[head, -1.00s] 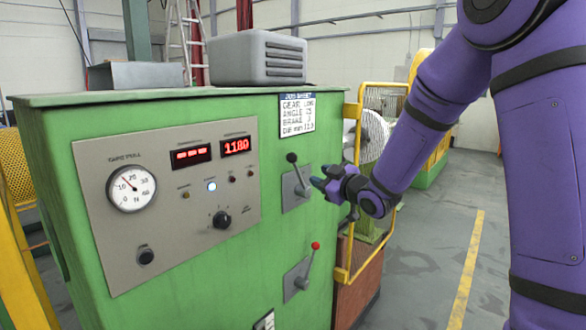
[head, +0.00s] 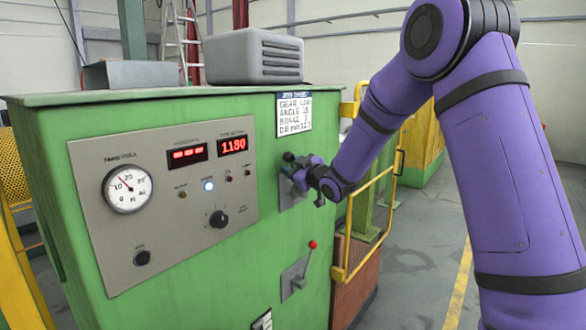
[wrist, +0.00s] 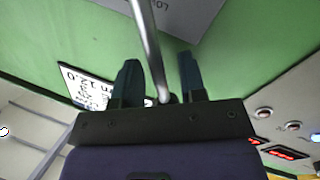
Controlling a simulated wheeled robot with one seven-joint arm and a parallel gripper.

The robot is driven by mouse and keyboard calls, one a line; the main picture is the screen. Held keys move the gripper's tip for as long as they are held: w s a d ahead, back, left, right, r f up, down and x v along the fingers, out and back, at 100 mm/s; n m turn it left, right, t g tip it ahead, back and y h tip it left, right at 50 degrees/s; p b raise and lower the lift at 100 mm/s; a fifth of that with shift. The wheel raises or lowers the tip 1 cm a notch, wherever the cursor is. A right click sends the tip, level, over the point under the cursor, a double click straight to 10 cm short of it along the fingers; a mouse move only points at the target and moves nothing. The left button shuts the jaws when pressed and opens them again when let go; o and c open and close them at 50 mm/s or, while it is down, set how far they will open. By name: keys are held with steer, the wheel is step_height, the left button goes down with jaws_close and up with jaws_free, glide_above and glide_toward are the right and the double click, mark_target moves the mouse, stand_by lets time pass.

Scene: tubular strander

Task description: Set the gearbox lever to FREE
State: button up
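The upper lever has a black knob (head: 289,156) and a grey plate (head: 287,198) on the green cabinet's front. Its label cannot be read in the head view. My gripper (head: 292,172) is at this lever and hides most of its rod. In the wrist view, the metal rod (wrist: 147,40) runs between the two spread fingers of my gripper (wrist: 158,75), with gaps on both sides. The rod's end lies close to the palm. A lower lever with a red knob (head: 313,244) leans up and right on its own plate.
The green cabinet (head: 180,280) carries a control panel (head: 110,235) with a gauge and red displays. A job sheet (head: 294,115) hangs above the upper lever. A yellow rail (head: 350,235) stands right of the levers, under my forearm. Open floor lies farther right.

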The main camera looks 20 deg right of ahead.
jaws_close()
stand_by(0.3)
steer(key=shift+w+d+r+m+g, duration=0.15)
steer(key=shift+w+d+r+m, duration=0.2)
steer(key=shift+d+m, duration=0.25)
steer(key=shift+w+d+r+m+g, duration=0.2)
steer(key=shift+w+d+m, duration=0.25)
steer(key=shift+m, duration=0.25)
steer(key=shift+w+d+r+m+g, duration=0.1)
steer(key=shift+w+d+m+g, duration=0.1)
steer(key=shift+w+d+m, duration=0.35)
steer(key=shift+w+d+r+m+g, duration=0.15)
steer(key=shift+w+d+m, duration=0.15)
steer(key=shift+d+m, duration=0.45)
steer(key=shift+a+f, duration=0.1)
steer(key=shift+a, duration=0.05)
